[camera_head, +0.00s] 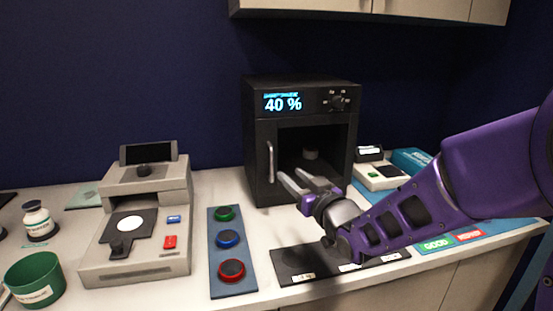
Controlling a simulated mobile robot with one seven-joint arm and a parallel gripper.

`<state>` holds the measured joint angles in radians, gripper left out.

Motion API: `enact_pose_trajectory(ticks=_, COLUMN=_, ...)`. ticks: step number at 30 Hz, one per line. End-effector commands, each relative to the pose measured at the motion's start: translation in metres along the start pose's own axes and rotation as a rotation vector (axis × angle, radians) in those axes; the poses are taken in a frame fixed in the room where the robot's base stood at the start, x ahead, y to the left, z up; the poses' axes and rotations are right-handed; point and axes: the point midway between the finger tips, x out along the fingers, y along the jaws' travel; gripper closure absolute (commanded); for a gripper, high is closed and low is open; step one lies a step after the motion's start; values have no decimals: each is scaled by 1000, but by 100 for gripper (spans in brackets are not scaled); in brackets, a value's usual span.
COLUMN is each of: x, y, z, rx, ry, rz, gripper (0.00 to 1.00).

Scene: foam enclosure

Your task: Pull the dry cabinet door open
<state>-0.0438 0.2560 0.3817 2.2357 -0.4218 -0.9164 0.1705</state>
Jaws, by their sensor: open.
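The dry cabinet (255,105) is a black box at the back of the counter, with a lit display reading 40 % and a knob on top. Its front has a dark frame around a window or opening, with a vertical metal handle (270,160) at the left. The door looks closed, though I cannot tell for sure. My gripper (292,177) is open and empty in front of the cabinet's lower front, a little right of and below the handle. It appears apart from the handle and hides part of the lower front.
Left of the cabinet stand a panel with green, blue and red buttons (229,286) and a grey instrument (135,265). A dark mat (290,262) lies below my arm. A blue mat with GOOD and red labels (470,222) lies right. A wall cupboard (310,6) hangs above.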

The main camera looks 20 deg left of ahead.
Motion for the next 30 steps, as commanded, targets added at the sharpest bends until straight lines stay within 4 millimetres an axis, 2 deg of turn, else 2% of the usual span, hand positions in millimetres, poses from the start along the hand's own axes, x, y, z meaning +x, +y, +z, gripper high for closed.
enact_pose_trajectory(ticks=1, x=13, y=-1, z=1, rx=3, ry=0, rz=-3, gripper=55)
enact_pose_trajectory(ticks=9, x=72, y=-1, z=1, rx=1, ry=0, rz=-2, gripper=55)
enact_pose_trajectory(ticks=15, x=105, y=0, z=1, rx=0, ry=-1, rz=-1, gripper=55)
enact_pose_trajectory(ticks=21, x=120, y=0, z=0, rx=0, ry=-1, rz=0, gripper=55)
enact_pose_trajectory(ticks=30, x=122, y=0, z=0, rx=-1, ry=-1, rz=0, gripper=55)
